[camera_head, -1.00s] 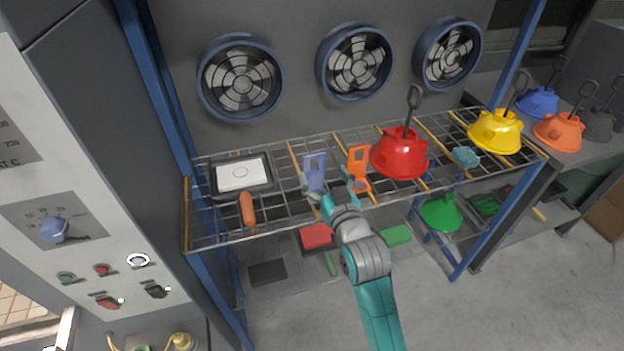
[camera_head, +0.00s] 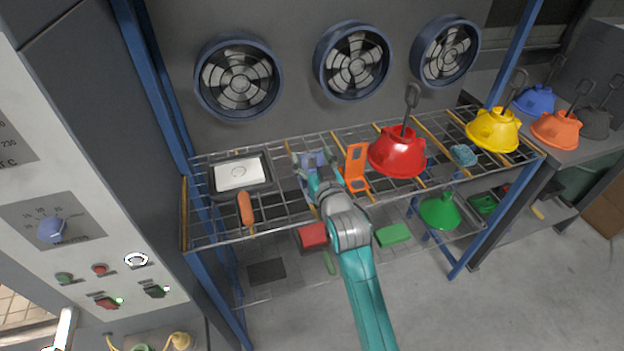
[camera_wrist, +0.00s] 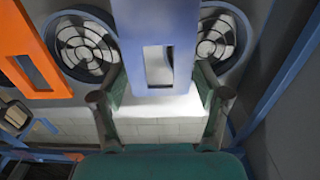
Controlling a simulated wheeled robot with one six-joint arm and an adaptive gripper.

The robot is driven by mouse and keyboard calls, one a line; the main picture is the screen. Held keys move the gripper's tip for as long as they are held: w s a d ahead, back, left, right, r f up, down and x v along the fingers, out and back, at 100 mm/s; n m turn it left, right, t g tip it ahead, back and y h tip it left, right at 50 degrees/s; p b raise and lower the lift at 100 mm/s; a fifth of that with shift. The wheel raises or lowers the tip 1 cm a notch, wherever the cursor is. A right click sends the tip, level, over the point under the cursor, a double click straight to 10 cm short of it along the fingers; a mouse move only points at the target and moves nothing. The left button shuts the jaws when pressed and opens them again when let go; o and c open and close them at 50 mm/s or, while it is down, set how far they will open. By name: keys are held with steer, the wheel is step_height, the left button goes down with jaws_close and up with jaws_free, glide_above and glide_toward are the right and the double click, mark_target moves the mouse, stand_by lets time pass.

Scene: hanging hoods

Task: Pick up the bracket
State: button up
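A blue bracket (camera_head: 313,160) with a rectangular window stands on the wire shelf, partly hidden by my gripper. In the wrist view the blue bracket (camera_wrist: 157,40) fills the top middle. My gripper (camera_head: 311,166) is at the blue bracket. In the wrist view my gripper (camera_wrist: 161,90) has its two fingers apart, one on each side of the bracket. Small gaps seem to show near its lower edge; I cannot tell whether either finger touches it. An orange bracket (camera_head: 356,160) stands just to the right; it also shows at the left of the wrist view (camera_wrist: 30,50).
The wire shelf (camera_head: 285,213) also holds a tray (camera_head: 214,188), an orange-brown handle-like item (camera_head: 246,209), a red hood (camera_head: 398,153), a blue sponge-like piece (camera_head: 463,155) and a yellow hood (camera_head: 494,131). Fans (camera_head: 353,62) line the wall behind. A blue post (camera_head: 150,85) stands left.

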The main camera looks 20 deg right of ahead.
jaws_close()
steer(key=shift+r, duration=0.1)
